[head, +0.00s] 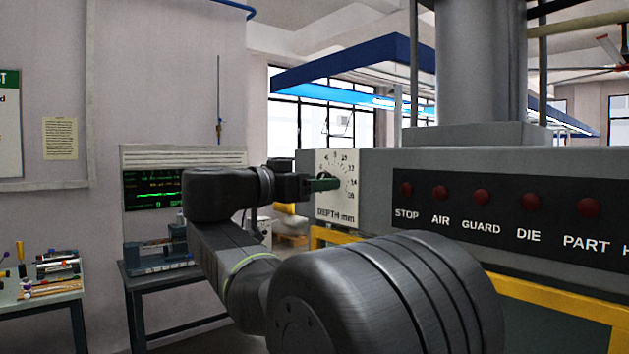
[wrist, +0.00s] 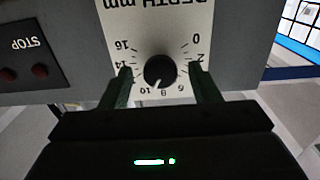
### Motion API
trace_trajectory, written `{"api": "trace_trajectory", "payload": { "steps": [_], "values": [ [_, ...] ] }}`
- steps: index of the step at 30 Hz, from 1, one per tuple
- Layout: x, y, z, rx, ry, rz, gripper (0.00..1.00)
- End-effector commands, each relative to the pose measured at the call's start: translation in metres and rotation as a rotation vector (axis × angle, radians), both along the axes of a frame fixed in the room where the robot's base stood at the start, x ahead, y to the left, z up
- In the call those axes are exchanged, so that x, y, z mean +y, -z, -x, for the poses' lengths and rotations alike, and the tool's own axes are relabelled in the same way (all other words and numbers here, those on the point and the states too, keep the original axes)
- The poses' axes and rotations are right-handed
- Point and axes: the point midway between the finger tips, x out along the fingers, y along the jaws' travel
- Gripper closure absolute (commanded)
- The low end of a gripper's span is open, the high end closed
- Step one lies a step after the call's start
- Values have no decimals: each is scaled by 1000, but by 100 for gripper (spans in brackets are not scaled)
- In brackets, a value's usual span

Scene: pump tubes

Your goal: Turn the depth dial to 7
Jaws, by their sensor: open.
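The depth dial plate (head: 335,209) is white with printed numbers and "DEPTH mm", on the left end of the grey machine housing. In the wrist view the plate (wrist: 142,18) appears upside down. Its round black knob (wrist: 160,70) has a pale pointer mark that seems to point between 8 and 10. My gripper (wrist: 161,72) is open, with one dark green finger on each side of the knob and a visible gap to it on both sides. In the head view my gripper (head: 325,184) is at the plate and hides the knob.
A black panel (head: 541,202) with several red buttons is to the right of the dial; part of it shows in the wrist view (wrist: 22,55). A yellow frame (head: 560,297) runs below the housing. A bench with a green-lit screen (head: 152,189) stands behind my arm.

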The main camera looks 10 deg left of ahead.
Motion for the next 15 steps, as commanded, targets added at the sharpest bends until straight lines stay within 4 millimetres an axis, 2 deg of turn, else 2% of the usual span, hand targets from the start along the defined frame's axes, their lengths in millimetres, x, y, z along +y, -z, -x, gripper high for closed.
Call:
{"api": "trace_trajectory", "payload": {
  "steps": [8, 15],
  "values": [
    [-1, 0, -1, 0, 0, 0, 44],
    [-1, 0, -1, 0, 0, 0, 89]
  ]
}}
